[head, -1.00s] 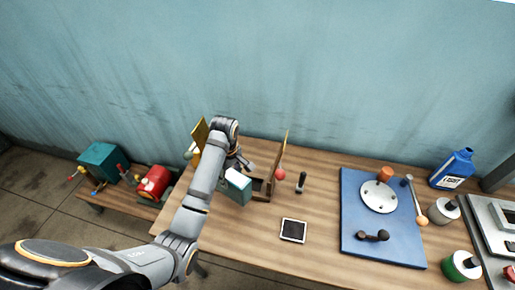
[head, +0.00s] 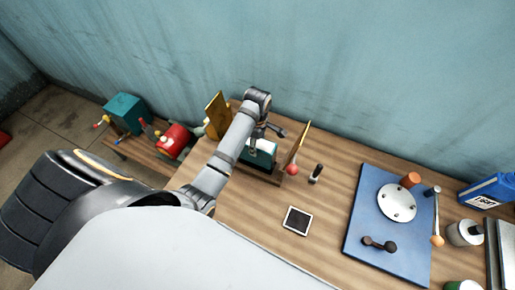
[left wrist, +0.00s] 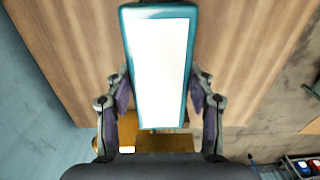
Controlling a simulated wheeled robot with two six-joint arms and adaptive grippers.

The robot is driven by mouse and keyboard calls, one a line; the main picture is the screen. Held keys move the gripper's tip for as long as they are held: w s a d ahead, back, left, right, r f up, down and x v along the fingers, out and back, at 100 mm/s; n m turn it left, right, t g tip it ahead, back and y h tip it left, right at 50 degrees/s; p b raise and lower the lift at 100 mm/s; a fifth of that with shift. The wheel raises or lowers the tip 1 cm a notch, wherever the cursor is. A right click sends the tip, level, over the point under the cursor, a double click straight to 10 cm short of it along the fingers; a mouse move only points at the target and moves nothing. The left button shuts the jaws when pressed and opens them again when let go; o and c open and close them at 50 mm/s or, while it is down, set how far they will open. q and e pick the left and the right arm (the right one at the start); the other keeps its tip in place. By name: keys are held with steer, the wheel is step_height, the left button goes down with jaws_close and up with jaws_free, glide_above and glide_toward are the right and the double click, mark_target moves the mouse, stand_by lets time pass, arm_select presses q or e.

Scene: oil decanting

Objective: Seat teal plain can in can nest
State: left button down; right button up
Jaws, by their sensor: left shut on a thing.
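The teal plain can (head: 262,151), a block-like can with a large white face, is held in my left gripper (head: 266,138). In the left wrist view the can (left wrist: 159,62) stands between the two fingers (left wrist: 160,98), which touch its sides. The can nest (head: 268,174) looks like a low dark wooden holder with an upright board (head: 299,142) on its right. In the head view the can appears over or inside the nest, behind its front wall. Its lower end is hidden, so I cannot tell whether it touches the bottom. My right gripper is out of view.

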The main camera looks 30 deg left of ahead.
arm_select(q)
steer(key=f, duration=0.2)
steer(key=p, duration=0.1)
steer(key=shift+s+f, duration=0.25)
steer(key=shift+f, duration=0.45)
steer(key=shift+w+f, duration=0.1)
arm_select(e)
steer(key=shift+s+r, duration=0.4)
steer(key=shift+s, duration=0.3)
arm_select(q)
steer(key=shift+f, duration=0.1)
steer(key=shift+c, duration=2.4)
jaws_free()
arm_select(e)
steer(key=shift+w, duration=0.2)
